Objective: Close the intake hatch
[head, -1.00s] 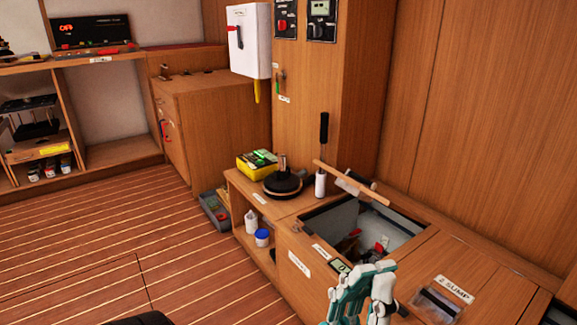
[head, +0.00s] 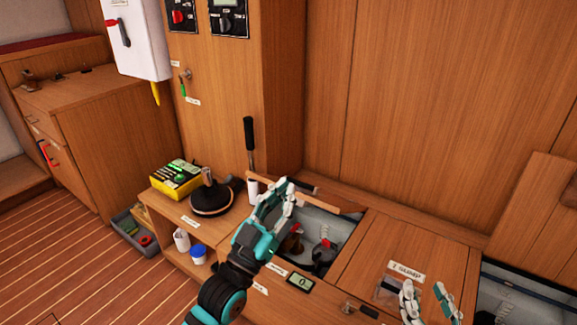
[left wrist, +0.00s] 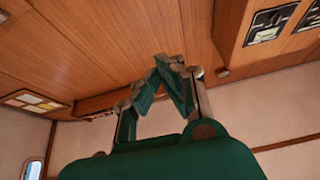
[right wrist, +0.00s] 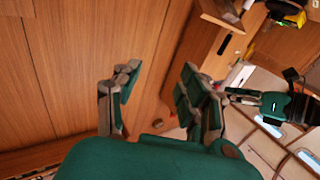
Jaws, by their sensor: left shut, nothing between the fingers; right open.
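Two bench openings stand open, and I cannot read which is the intake. The left opening (head: 345,228) has a raised lid (head: 345,206), seen nearly edge-on, and dark fittings inside. The right opening (head: 525,298) is cut by the frame, with a raised wooden lid (head: 535,215) behind it. My left gripper (head: 283,190) is shut and empty, in front of the left opening's left part and lid; its fingers show in the left wrist view (left wrist: 172,75). My right gripper (head: 428,290) is open and empty over the closed sump lid's front; its fingers show in the right wrist view (right wrist: 155,90).
The lid labelled "2 SUMP" (head: 375,255) lies flat between the openings. A black-handled tool (head: 250,145) stands upright behind the left bench. A round black device (head: 212,198) and a yellow box (head: 176,178) sit on that bench. A small display (head: 300,282) is on the front edge.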

